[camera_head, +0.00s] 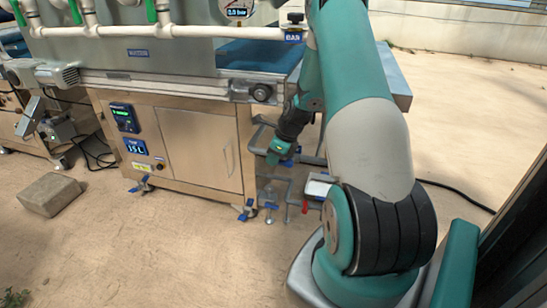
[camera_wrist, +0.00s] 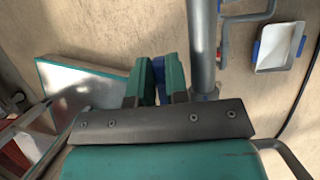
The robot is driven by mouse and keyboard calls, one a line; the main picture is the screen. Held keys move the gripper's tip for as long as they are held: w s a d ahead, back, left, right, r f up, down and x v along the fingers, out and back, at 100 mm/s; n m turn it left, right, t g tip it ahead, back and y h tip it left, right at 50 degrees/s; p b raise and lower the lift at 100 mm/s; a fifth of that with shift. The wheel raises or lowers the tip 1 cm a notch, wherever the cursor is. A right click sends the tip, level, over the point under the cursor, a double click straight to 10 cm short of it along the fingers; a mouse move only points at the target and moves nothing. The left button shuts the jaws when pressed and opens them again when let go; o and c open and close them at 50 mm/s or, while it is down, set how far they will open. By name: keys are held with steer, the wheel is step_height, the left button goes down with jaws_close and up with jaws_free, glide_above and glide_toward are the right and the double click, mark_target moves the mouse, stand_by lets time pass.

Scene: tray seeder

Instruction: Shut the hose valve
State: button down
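My gripper (camera_head: 278,152) hangs beside the right end of the steel cabinet, above grey pipework, in the head view. In the wrist view its two teal fingers (camera_wrist: 156,80) are close together, with blue parts between them. I cannot tell whether the blue is finger pads or a held handle. A grey pipe (camera_wrist: 203,40) runs just right of the fingers. In the head view, a blue handle (camera_head: 270,206) and a red handle (camera_head: 305,207) show low on the pipework below my gripper. I cannot tell which belongs to the hose valve.
A white tray with blue edges (camera_wrist: 278,46) is right of the pipe. The steel cabinet (camera_head: 200,148) stands left of my gripper. A dark hose or cable (camera_head: 458,193) lies on the floor at right. A concrete block (camera_head: 50,194) lies at left; the front floor is clear.

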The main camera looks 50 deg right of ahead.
steer(key=shift+p, duration=0.4)
steer(key=shift+g+p, duration=0.35)
steer(key=shift+g, duration=0.05)
steer(key=shift+w+a+f+g+h+p, duration=0.1)
steer(key=shift+w+f+g+h+p, duration=0.1)
steer(key=shift+g+h+p, duration=0.45)
steer(key=shift+f+g+p, duration=0.6)
steer(key=shift+g+p, duration=0.15)
steer(key=shift+p, duration=0.2)
steer(key=shift+s+f+g+h+p, duration=0.15)
steer(key=shift+f+g+h+p, duration=0.15)
steer(key=shift+f+g+h, duration=0.45)
steer(key=shift+r+g, duration=0.2)
steer(key=shift+g, duration=0.05)
steer(key=c, duration=1.4)
jaws_free()
